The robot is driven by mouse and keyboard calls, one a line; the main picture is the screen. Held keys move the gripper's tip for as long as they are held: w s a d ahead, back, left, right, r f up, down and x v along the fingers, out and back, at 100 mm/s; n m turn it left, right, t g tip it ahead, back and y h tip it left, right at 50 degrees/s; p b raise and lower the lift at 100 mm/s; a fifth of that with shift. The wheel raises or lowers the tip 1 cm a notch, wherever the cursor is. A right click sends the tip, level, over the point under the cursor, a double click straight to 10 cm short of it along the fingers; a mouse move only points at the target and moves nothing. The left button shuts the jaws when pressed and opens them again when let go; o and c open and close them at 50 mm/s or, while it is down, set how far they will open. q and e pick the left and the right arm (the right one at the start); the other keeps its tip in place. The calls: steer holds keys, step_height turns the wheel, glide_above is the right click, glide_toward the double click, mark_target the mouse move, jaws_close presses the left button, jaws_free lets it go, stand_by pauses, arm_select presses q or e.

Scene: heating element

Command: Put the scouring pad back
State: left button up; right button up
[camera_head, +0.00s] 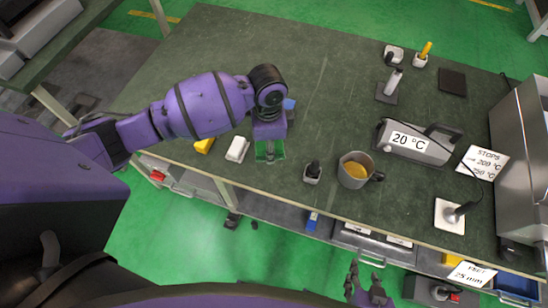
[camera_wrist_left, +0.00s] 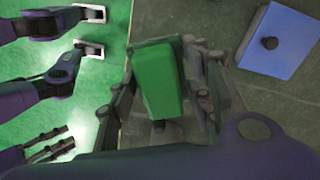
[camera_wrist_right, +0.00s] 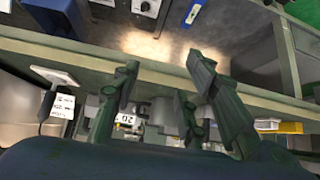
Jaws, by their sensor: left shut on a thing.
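The scouring pad (camera_wrist_left: 158,80) is a green block held between the fingers of my left gripper (camera_wrist_left: 165,95). In the head view my left gripper (camera_head: 268,154) is over the front part of the dark green table, near its edge, with green showing at its fingers. I cannot tell whether the pad touches the table top. My right gripper (camera_head: 366,288) is low in front of the table, below its edge. Its fingers stand apart and empty in the right wrist view (camera_wrist_right: 165,85).
A white block (camera_head: 238,149) and a yellow block (camera_head: 204,145) lie left of my left gripper. A black-topped holder (camera_head: 312,172), a mug (camera_head: 354,170) and a "20 °C" device (camera_head: 414,143) stand to the right. A blue object (camera_wrist_left: 278,42) lies behind the gripper. The table's back middle is clear.

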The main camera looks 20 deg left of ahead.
arm_select(q)
steer(key=w+f+m, duration=0.1)
steer(key=f, duration=0.2)
steer(key=w+f+m+b, duration=0.1)
steer(key=f+m, duration=0.1)
steer(key=f, duration=0.1)
steer(key=w+f+m, duration=0.1)
steer(key=f+m, duration=0.1)
steer(key=f, duration=0.2)
steer(key=shift+w+a+b, duration=0.15)
steer(key=shift+w+b, duration=0.25)
step_height(320, 180, down, 4)
steer(key=shift+r, duration=0.2)
steer(key=shift+f, duration=0.25)
steer(key=shift+r, duration=0.1)
